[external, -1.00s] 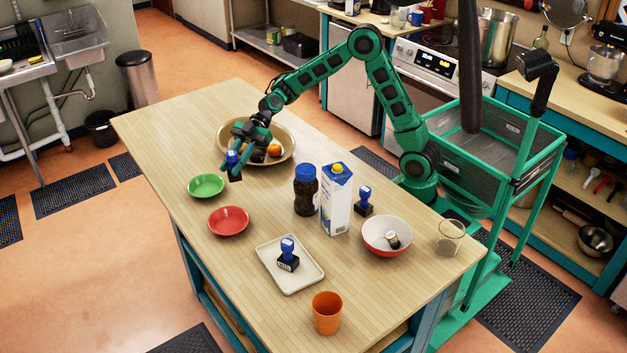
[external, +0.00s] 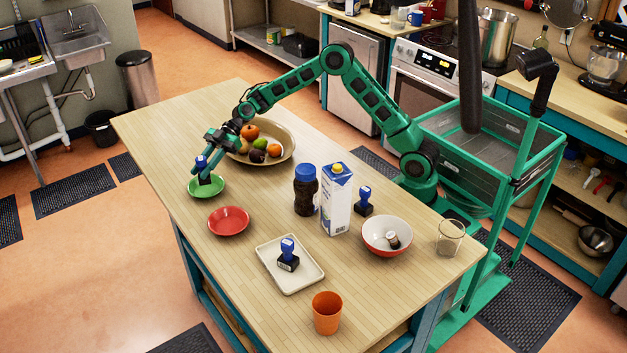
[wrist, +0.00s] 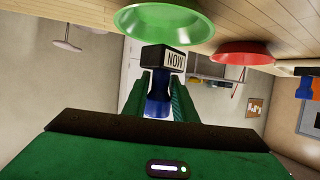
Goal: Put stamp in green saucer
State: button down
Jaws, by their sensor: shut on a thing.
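A stamp with a blue handle and black base (external: 204,178) is held in my gripper (external: 201,165), over the green saucer (external: 206,191) at the table's left edge. In the wrist view the same stamp (wrist: 164,59) is between my two fingers (wrist: 159,90), which are shut on its blue handle. Its white label reads "NOW". The green saucer also shows in the wrist view (wrist: 165,18), just beyond the stamp's base. I cannot tell whether the base touches the saucer.
A red saucer (external: 229,221) is close to the green one. A fruit bowl (external: 284,150) is behind my gripper. A tray (external: 305,277) holds another stamp (external: 288,254); a third stamp (external: 363,200) stands by a carton (external: 337,200) and a dark jar (external: 305,190).

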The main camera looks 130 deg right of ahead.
jog(key=shift+d+f, duration=0.2)
jog(key=shift+f, duration=1.9)
jog(key=shift+f, duration=0.15)
jog(key=c, duration=1.4)
grip_release()
